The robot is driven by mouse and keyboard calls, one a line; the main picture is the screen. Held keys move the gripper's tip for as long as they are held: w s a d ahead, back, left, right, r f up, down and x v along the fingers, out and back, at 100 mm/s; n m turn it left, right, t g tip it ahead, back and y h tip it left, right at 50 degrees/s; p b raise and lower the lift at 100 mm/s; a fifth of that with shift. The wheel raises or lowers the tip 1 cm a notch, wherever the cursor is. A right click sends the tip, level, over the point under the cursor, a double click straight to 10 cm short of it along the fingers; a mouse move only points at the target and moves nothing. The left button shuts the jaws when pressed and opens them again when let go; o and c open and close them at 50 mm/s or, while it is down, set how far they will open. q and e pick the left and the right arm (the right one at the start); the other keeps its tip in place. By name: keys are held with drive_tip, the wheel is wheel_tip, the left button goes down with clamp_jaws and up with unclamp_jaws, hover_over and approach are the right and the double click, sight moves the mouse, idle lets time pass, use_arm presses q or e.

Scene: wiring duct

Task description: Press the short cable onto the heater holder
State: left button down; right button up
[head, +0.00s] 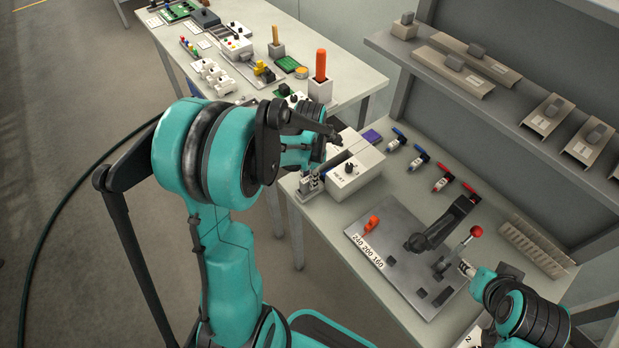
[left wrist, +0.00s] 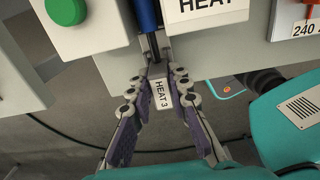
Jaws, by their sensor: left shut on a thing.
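In the left wrist view my left gripper (left wrist: 156,56) is shut on the blue short cable (left wrist: 147,16). A white tag reading HEAT 3 (left wrist: 161,94) sits between its fingers. A pale box with a HEAT label (left wrist: 207,8), which I take for the heater holder, is just right of the fingertips. In the head view this box (head: 352,172) stands at the bench's left end, and my left gripper (head: 311,183) is beside it, partly covered by my arm. Whether cable and holder touch cannot be told. My right gripper (head: 467,267) is near a red-knobbed lever (head: 476,231); its jaws are unclear.
A grey plate (head: 400,262) marked 240 200 160 carries an orange piece (head: 372,224) and a black lever tool (head: 440,226). Several blue and red cables (head: 442,179) lie behind it. A ridged rack (head: 535,243) stands at right. Shelves rise behind; floor shows between the tables.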

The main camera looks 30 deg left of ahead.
use_arm(q)
drive_tip(key=shift+f+b, duration=0.6)
drive_tip(key=shift+f, duration=0.2)
drive_tip(key=c, duration=1.3)
unclamp_jaws()
drive_tip(key=shift+c, duration=0.2)
drive_tip(key=shift+r, duration=0.1)
wheel_tip(320, 180, up, 12)
drive_tip(key=shift+f, duration=0.1)
drive_tip(key=s+d+m+t, duration=0.3)
drive_tip(key=s+d+m, duration=0.2)
drive_tip(key=m, duration=1)
drive_tip(key=s+d+r+m+t, duration=0.1)
drive_tip(key=s+d+m+t, duration=0.3)
drive_tip(key=m, duration=1.2)
drive_tip(key=shift+s+d+m, duration=0.3)
drive_tip(key=shift+s+d, duration=0.5)
drive_tip(key=shift+s, duration=0.25)
